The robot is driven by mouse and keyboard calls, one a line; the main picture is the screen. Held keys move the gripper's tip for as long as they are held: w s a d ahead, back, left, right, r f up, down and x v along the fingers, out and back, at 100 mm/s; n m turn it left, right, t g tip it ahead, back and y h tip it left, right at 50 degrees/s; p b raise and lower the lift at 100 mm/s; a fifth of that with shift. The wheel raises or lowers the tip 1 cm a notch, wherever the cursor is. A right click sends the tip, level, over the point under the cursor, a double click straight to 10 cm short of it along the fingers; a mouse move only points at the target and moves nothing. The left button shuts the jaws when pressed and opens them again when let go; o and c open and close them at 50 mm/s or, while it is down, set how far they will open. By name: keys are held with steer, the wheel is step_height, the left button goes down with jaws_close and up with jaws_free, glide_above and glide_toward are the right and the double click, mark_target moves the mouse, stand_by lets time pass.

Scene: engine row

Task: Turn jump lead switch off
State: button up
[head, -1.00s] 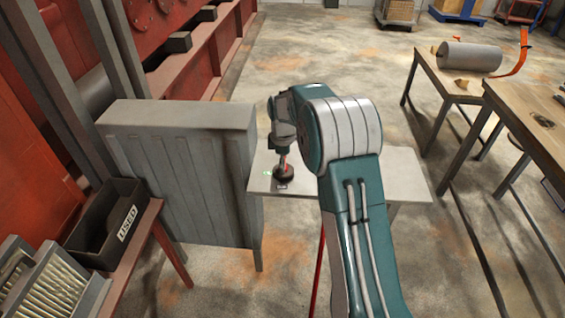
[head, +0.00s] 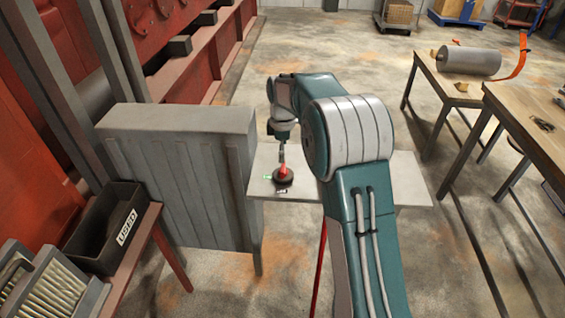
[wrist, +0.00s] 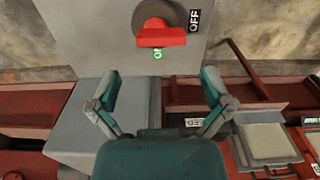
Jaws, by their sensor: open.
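The jump lead switch has a red handle (wrist: 162,37) on a dark round base (wrist: 152,15). It is on a pale grey panel (head: 385,185); its base also shows in the head view (head: 284,180). In the head view, my gripper (head: 282,148) hangs over the switch. I cannot tell whether it touches.
A grey ribbed cabinet (head: 185,180) stands left of the panel. A black bin marked USED (head: 105,225) sits on a red bench at the left. Wooden tables (head: 540,110) stand at the right, one with a grey cylinder (head: 470,60). Concrete floor behind the panel is clear.

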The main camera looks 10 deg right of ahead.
mark_target(283, 165)
steer(key=shift+r, duration=2.75)
steer(key=s+r+m+t, duration=0.1)
steer(key=s+r+m, duration=0.2)
steer(key=s+r, duration=0.4)
steer(key=s+r+m+t, duration=0.2)
steer(key=s+r+m, duration=0.2)
steer(key=s, duration=0.5)
steer(key=s+f+m+t, duration=0.2)
steer(key=s+m, duration=0.5)
steer(key=s, duration=1.3)
steer(key=shift+a+f+m+t, duration=0.2)
steer(key=shift+f+m+t, duration=0.1)
steer(key=shift+f, duration=0.2)
steer(key=shift+w, duration=0.1)
steer(key=shift+c, duration=0.3)
